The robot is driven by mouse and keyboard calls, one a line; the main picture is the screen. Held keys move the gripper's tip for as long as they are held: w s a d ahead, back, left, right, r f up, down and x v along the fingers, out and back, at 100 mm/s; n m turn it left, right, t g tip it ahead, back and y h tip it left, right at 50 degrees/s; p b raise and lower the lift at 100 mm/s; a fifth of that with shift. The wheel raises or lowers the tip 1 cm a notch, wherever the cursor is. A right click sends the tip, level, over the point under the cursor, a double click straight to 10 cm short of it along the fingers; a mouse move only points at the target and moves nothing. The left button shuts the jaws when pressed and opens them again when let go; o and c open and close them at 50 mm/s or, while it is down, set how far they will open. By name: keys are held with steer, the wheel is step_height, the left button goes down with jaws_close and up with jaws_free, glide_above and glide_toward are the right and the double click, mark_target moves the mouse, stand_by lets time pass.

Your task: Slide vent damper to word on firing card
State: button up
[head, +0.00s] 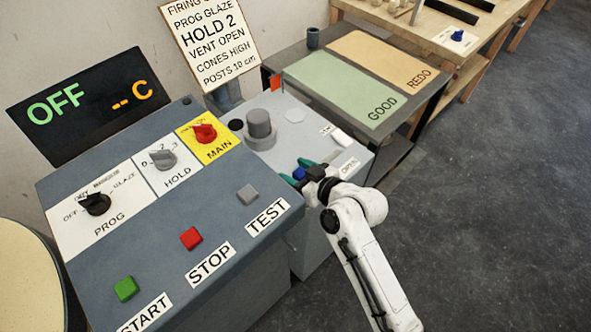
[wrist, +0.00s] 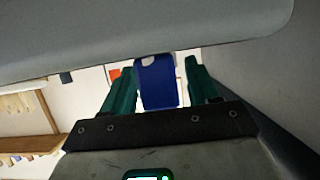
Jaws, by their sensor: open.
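The firing card (head: 210,48) stands at the back and reads VENT OPEN. A blue handle (head: 299,173), apparently the vent damper's, is on the front of the grey kiln top. My gripper (head: 300,170) is there, its green fingers open on either side of the blue handle. In the wrist view the blue handle (wrist: 158,84) lies between the two spread fingers, with a gap at the right finger; contact at the left is unclear. A label OPEN (head: 349,167) is just right of my gripper. Another small label (head: 327,129) lies farther back; its word is too small to read.
A grey cylinder (head: 260,128) and a white block (head: 342,138) stand on the kiln top. The control panel (head: 165,235) with knobs and buttons is to the left. The GOOD/REDO table (head: 408,100) is behind right.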

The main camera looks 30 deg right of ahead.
steer(key=shift+w+f, duration=0.1)
steer(key=shift+w, duration=0.1)
steer(key=shift+a, duration=0.1)
jaws_close()
stand_by(0.5)
